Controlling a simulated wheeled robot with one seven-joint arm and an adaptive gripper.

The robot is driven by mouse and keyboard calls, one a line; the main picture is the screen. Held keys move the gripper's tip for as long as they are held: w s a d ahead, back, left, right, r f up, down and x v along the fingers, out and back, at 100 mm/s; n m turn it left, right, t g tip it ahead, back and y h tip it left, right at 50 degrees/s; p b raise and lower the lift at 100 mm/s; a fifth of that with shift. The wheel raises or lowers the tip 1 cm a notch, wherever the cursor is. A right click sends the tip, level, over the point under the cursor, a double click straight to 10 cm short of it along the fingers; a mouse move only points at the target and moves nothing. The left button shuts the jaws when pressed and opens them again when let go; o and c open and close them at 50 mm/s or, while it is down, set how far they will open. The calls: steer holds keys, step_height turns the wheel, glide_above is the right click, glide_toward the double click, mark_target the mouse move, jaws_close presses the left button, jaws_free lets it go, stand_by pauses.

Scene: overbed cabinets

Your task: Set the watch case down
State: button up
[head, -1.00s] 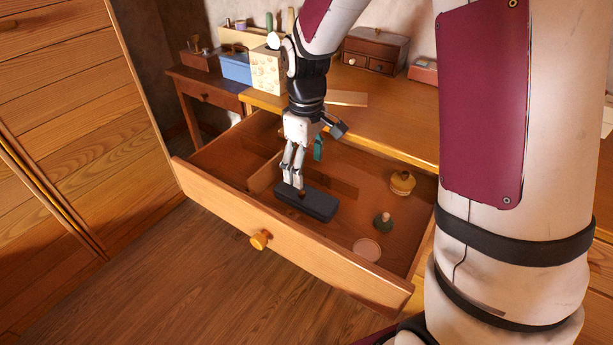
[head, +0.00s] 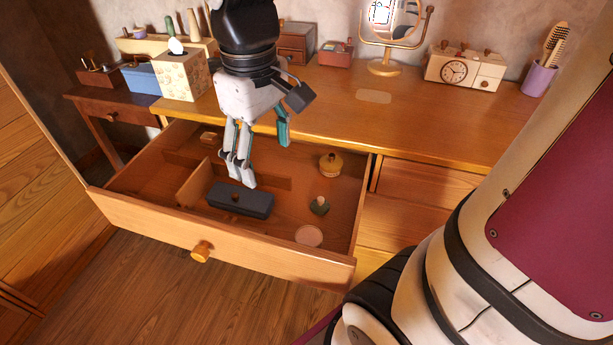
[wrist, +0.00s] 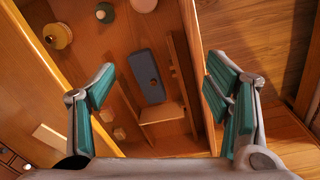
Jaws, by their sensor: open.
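The watch case is a dark blue-grey oblong box with a small knob on top (head: 252,205). It lies flat on the floor of the open drawer (head: 160,222), beside a low wooden divider. It also shows in the wrist view (wrist: 147,76), between the fingers in the picture and below them in depth. My gripper (head: 262,160) is open and empty, above and behind the case. It appears apart from the case, with its fingers pointing down into the drawer.
The drawer also holds a yellow round pot (head: 330,164), a green stoppered bottle (head: 320,206) and a pink disc (head: 309,236). A patterned tissue box (head: 180,78) and a clock (head: 455,71) stand on the desk. The desk's middle top is mostly clear.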

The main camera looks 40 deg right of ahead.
steer(key=s+r+m, duration=0.1)
steer(key=s+m, duration=0.2)
steer(key=s, duration=1.4)
steer(key=shift+s+r+m+t, duration=0.25)
steer(key=shift+s+m+t, duration=0.05)
steer(key=shift+s+m, duration=0.1)
steer(key=shift+w+r, duration=0.1)
step_height(320, 180, up, 21)
steer(key=t+p, duration=0.3)
steer(key=p, duration=1.6)
steer(key=shift+a, duration=0.15)
steer(key=shift+w, duration=0.1)
